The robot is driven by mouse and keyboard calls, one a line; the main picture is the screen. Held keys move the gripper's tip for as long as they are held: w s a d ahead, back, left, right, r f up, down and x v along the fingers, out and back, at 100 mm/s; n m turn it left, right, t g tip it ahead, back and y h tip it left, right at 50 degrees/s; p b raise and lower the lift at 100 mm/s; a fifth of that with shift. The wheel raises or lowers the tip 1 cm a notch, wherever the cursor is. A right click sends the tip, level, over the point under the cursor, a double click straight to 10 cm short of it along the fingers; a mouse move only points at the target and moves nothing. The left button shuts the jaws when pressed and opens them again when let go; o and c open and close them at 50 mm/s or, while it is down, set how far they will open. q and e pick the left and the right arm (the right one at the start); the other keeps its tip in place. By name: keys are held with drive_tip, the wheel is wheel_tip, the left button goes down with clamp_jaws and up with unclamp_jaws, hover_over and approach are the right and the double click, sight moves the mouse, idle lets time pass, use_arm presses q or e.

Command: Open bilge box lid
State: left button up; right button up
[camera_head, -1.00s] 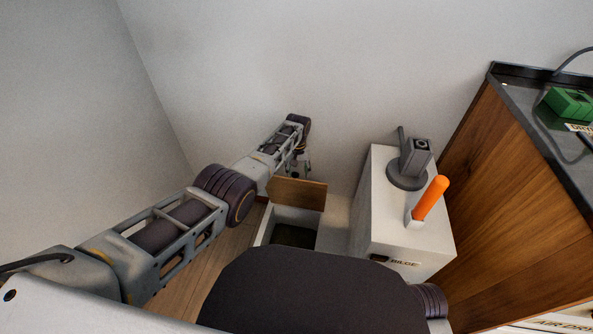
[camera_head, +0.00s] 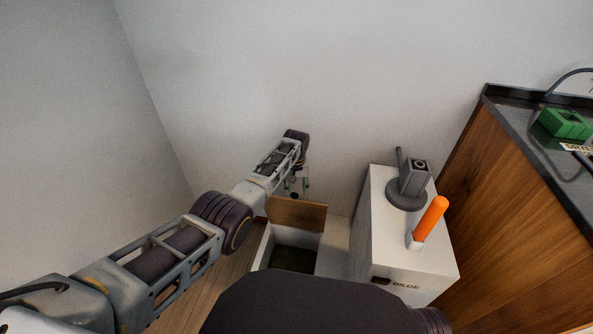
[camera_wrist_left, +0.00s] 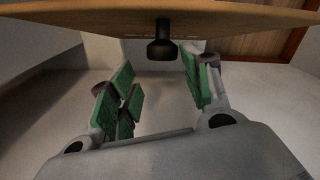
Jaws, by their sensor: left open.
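The bilge box (camera_head: 334,258) is a pale open-topped box low on the floor, with a dark interior. Its brown wooden lid (camera_head: 297,215) stands raised, tilted up at the far side of the opening. My left gripper (camera_head: 298,187) is just behind the lid's upper edge, partly hidden. In the left wrist view the gripper (camera_wrist_left: 158,75) is open, with green finger pads spread. The lid (camera_wrist_left: 90,18) spans the top of that view, and its dark knob (camera_wrist_left: 161,48) hangs between the fingers, with visible gaps on both sides. My right gripper is out of view.
A white housing marked BILGE (camera_head: 385,235) stands just right of the box, with a grey pump fitting (camera_head: 410,185) and an upright orange handle (camera_head: 430,220). A wooden counter (camera_head: 500,220) rises at the right. Walls close in behind and left.

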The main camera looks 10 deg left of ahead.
use_arm(q)
wheel_tip(320, 180, up, 10)
idle(0.7)
drive_tip(key=shift+s+f, duration=0.1)
drive_tip(key=shift+s, duration=0.05)
idle(0.4)
